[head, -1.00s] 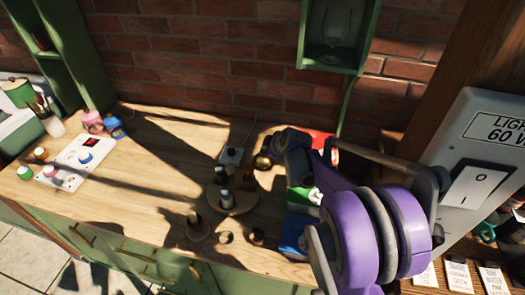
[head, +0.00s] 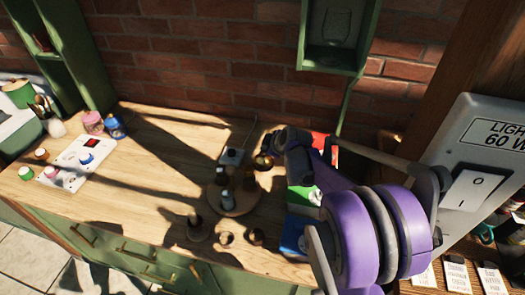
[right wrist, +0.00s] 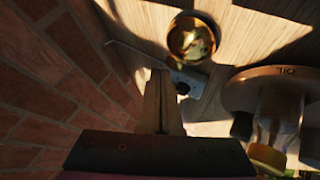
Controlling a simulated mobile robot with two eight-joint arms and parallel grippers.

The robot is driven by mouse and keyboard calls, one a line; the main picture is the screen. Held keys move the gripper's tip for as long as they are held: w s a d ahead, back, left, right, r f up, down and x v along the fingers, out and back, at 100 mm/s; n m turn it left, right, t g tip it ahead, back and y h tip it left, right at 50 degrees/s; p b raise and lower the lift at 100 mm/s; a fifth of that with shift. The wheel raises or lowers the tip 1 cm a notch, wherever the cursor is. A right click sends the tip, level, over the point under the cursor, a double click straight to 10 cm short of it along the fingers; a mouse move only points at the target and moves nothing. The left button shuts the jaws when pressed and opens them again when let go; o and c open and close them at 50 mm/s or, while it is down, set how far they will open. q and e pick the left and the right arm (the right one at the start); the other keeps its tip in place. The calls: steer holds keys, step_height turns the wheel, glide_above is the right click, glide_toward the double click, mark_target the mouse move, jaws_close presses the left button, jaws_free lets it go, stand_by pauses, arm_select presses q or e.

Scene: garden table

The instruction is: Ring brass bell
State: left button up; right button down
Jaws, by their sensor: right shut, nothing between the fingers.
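The brass bell (head: 262,161) is a small, shiny, rounded golden thing on the wooden table, just left of my right arm's far end. In the right wrist view the bell (right wrist: 191,38) shows whole, ahead and slightly right of the fingertips, and apart from them in the picture. My right gripper (right wrist: 159,75) has its fingers together with nothing between them. In the head view its fingertips are hard to make out behind my purple arm. My left gripper is not in view.
A small grey box with a dark knob (head: 232,157) is close to the bell, near the fingertips. A round wooden stand (head: 239,207) with bottles is in front. A brick wall (head: 200,60) rises behind. The table's middle left is mostly clear.

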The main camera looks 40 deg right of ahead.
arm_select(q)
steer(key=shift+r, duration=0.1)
arm_select(e)
steer(key=shift+r+p, duration=1.75)
steer(key=shift+r, duration=1.3)
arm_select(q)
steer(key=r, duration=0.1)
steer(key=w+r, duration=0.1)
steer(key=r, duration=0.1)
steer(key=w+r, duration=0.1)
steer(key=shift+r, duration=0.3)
arm_select(e)
steer(key=shift+f, duration=0.1)
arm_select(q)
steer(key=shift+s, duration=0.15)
